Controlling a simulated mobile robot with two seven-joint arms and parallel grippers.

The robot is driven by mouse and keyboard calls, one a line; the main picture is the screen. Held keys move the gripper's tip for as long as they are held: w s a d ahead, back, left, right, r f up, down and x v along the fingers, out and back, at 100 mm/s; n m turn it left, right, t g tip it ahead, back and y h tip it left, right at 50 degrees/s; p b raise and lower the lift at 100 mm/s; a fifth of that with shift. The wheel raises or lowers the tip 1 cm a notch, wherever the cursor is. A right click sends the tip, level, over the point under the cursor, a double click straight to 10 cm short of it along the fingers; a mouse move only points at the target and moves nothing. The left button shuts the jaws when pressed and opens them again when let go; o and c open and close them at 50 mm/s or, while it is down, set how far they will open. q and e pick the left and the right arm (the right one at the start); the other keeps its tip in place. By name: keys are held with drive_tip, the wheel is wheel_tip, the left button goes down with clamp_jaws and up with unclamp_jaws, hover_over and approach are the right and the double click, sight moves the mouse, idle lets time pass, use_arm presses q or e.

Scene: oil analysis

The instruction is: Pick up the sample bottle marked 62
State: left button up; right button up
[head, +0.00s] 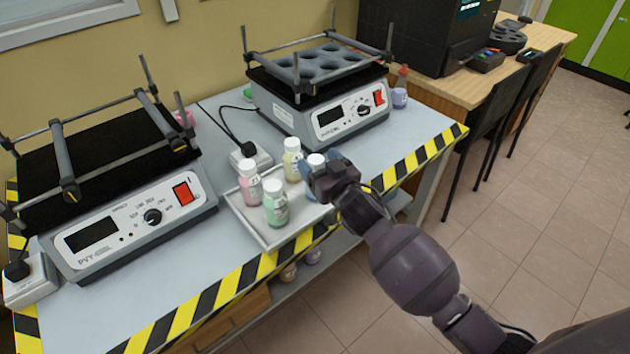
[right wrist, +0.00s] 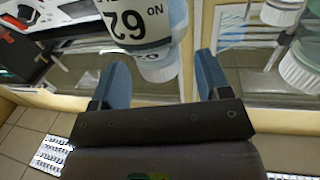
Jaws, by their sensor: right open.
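My right gripper (head: 322,175) is at the right end of the tray, beside this bottle. In the right wrist view, its two blue fingers (right wrist: 160,80) are spread, with the bottle's lower pictured end in the gap between them. Whether the fingers touch it is unclear. My left gripper is not in view.
The grey tray (head: 262,231) also holds a pink bottle (head: 250,190), a green bottle (head: 276,211) and a yellow bottle (head: 292,166), close together. Two shaker machines (head: 130,225) (head: 335,120) stand behind and left. The table's striped edge (head: 235,285) runs along the front.

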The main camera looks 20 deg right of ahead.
drive_tip(key=shift+w+a, duration=0.15)
drive_tip(key=shift+w, duration=0.6)
clamp_jaws()
